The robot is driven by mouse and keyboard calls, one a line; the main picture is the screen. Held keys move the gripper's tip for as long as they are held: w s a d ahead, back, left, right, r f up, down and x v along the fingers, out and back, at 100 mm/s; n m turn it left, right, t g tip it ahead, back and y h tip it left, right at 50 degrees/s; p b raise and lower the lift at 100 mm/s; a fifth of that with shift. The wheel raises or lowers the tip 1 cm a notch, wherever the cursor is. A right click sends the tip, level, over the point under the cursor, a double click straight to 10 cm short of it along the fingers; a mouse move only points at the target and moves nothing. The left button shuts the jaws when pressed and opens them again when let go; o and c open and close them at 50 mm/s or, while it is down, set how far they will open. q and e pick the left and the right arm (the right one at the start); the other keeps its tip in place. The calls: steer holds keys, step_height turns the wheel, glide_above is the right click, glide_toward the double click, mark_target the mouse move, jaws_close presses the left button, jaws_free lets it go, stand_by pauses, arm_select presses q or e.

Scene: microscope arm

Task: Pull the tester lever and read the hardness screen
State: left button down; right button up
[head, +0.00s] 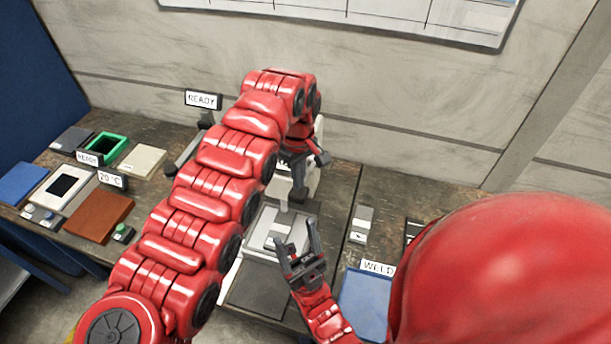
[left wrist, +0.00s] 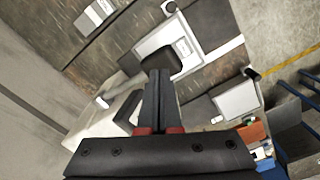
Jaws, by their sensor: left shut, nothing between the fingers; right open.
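The white tester (head: 284,187) stands on the bench against the wall, largely hidden behind my left arm. A pale plate (head: 282,228) lies at its foot. My left gripper (head: 296,160) is over the tester, pointing down, shut and empty; its closed fingers also show in the left wrist view (left wrist: 160,70). I cannot clearly make out the lever or tell whether the fingers touch it. A small screen reading READY (head: 203,100) stands left of the tester. My right gripper (head: 298,248) is open and empty in front of the tester, fingers pointing up.
On the left bench are a green-rimmed tray (head: 103,148), a 20 °C sign (head: 112,180), a brown block (head: 98,214) and a blue pad (head: 24,183). On the right are a WELD sign (head: 378,267) and a blue pad (head: 364,303). My right arm covers the lower right.

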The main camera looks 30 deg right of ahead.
mark_target(299, 194)
arm_select(q)
steer(key=shift+f+b, duration=1.7)
steer(key=shift+f, duration=1.05)
steer(key=shift+s+r, duration=0.1)
steer(key=shift+a, duration=0.1)
steer(key=shift+r, duration=0.5)
steer(key=shift+r+p, duration=0.45)
steer(key=shift+r, duration=1.95)
steer(key=shift+r, duration=0.1)
